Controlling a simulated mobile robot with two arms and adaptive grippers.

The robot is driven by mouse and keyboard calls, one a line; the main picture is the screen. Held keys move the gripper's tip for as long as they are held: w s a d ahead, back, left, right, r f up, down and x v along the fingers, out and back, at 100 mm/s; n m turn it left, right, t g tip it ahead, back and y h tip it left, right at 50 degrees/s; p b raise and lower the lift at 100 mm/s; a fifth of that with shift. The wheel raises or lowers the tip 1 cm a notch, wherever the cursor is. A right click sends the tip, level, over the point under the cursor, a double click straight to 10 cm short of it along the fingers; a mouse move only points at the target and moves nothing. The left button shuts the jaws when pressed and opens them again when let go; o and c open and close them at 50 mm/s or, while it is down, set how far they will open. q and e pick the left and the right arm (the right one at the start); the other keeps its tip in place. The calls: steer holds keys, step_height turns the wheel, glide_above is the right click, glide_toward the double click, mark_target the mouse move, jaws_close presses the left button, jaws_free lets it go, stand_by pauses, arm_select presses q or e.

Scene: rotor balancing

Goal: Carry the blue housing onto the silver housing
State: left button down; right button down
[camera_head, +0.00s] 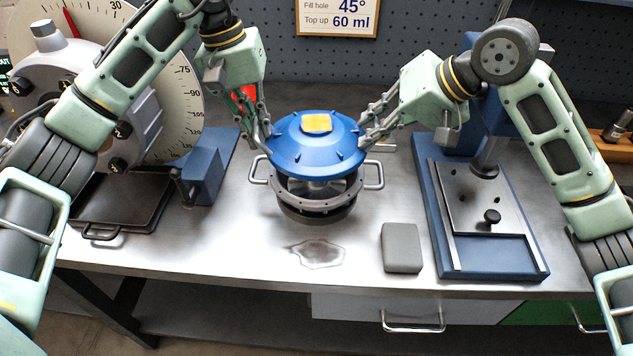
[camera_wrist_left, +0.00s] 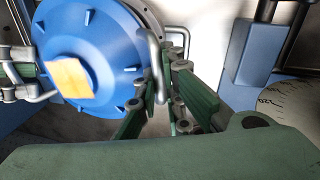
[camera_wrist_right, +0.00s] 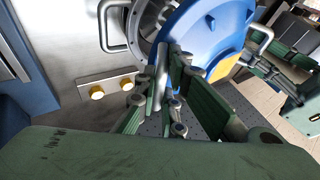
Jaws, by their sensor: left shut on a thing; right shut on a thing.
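The blue housing (camera_head: 290,146), a domed lid with an orange-yellow patch on top, hangs level above the silver housing (camera_head: 330,204). A gap shows between them, with dark and metallic parts inside. The silver housing is a ring with a loop handle on each side. My left gripper (camera_head: 264,142) is shut on the blue housing's left side; the left wrist view shows a grey bar between its fingers (camera_wrist_left: 165,80). My right gripper (camera_head: 366,138) is shut on the right side, with a similar bar between its fingers (camera_wrist_right: 166,78). The fingers partly hide the grips.
A grey block (camera_head: 401,248) and a wet patch (camera_head: 316,254) lie in front on the bench. A black tray (camera_head: 112,208) and blue stand (camera_head: 204,174) are left. A blue press fixture (camera_head: 435,215) stands right. A large dial (camera_head: 185,95) is back left.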

arm_select(q)
steer(key=shift+f, duration=0.3)
arm_select(e)
steer(key=shift+d+f, duration=0.15)
steer(key=shift+f, duration=0.4)
